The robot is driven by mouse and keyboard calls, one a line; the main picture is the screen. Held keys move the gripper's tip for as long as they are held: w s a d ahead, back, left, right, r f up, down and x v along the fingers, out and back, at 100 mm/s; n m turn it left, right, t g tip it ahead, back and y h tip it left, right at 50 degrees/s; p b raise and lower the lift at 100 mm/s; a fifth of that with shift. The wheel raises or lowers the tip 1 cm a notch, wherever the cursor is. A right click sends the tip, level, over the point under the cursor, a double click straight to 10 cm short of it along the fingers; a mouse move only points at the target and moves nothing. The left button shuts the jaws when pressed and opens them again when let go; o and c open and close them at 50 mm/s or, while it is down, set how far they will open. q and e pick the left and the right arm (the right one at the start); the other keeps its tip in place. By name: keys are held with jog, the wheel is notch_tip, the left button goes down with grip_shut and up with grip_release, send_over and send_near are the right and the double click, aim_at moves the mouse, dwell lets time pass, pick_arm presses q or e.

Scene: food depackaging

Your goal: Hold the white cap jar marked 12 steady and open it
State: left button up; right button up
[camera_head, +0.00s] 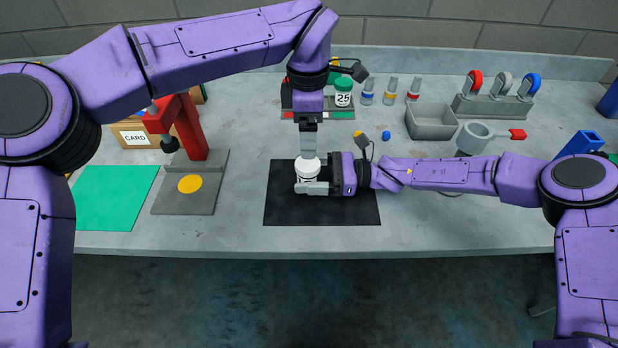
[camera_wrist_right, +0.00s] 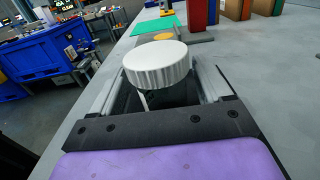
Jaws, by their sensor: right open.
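The white cap jar (camera_head: 308,175) stands upright on the black mat (camera_head: 350,212). Its marking is mostly hidden. Its ribbed white cap (camera_wrist_right: 157,62) is on top of it in the right wrist view. My right gripper (camera_head: 314,187) reaches in from the right, low over the mat, with its open fingers on either side of the jar. In the right wrist view the cap hides much of the space between these fingers. My left gripper (camera_head: 308,142) points down over the cap in the head view. Its fingers are seen edge-on, so its opening is unclear. It does not show in the right wrist view.
A red press (camera_head: 188,125) on a grey base and a green mat (camera_head: 115,195) are at left. A green-capped jar marked 25 (camera_head: 343,93) stands behind. A grey bin (camera_head: 430,122), a grey pan-like vessel (camera_head: 478,135) and a rack of coloured loops (camera_head: 492,105) are at back right. The front edge is clear.

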aim_at(307, 163)
pick_arm(q)
jog(key=shift+w, duration=0.1)
pick_arm(e)
jog(key=shift+w+f, duration=0.1)
jog(key=shift+c, duration=0.9)
pick_arm(q)
jog(key=shift+a+f, duration=0.1)
pick_arm(e)
jog(key=c, duration=0.5)
grip_shut()
pick_arm(q)
jog(key=shift+r, duration=0.2)
jog(key=m, duration=0.6)
jog(key=shift+a, duration=0.1)
jog(key=m, duration=0.7)
jog(key=shift+f, duration=0.15)
jog(key=shift+f+m, duration=0.25)
jog(key=shift+m, duration=0.05)
notch_tip(307, 163, down, 7)
jog(key=shift+f, duration=0.2)
